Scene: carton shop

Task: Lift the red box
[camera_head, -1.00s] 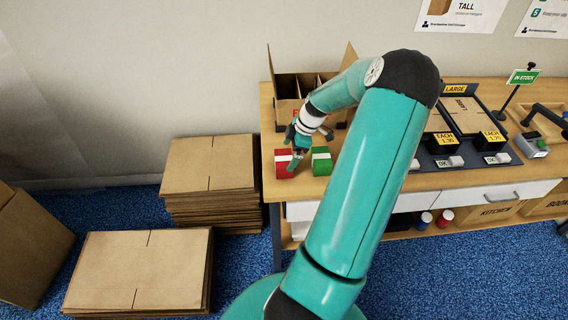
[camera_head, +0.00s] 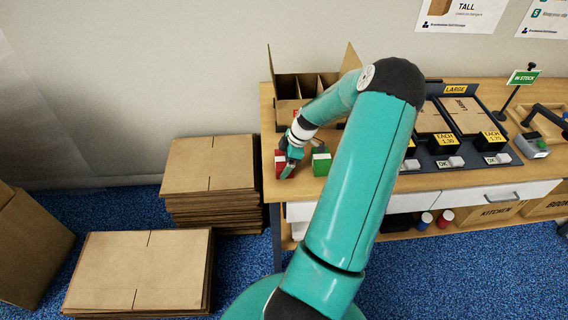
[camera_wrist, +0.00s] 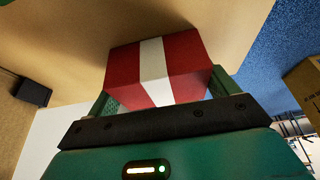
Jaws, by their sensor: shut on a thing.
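The red box (camera_head: 280,160) with a white stripe is at the left front of the wooden table. It also shows large in the wrist view (camera_wrist: 188,62), between the two fingers. My gripper (camera_head: 288,166) is at the box and partly covers it in the head view. In the wrist view my gripper (camera_wrist: 165,95) is shut on the red box, one finger on each side. The box appears at table level; I cannot tell whether its underside is touching the tabletop.
A green box (camera_head: 321,162) stands just right of my gripper. An open divided carton (camera_head: 290,88) is behind. Flat cardboard stacks (camera_head: 210,165) stand on the floor left of the table (camera_head: 268,130). Black display trays (camera_head: 440,160) are to the right.

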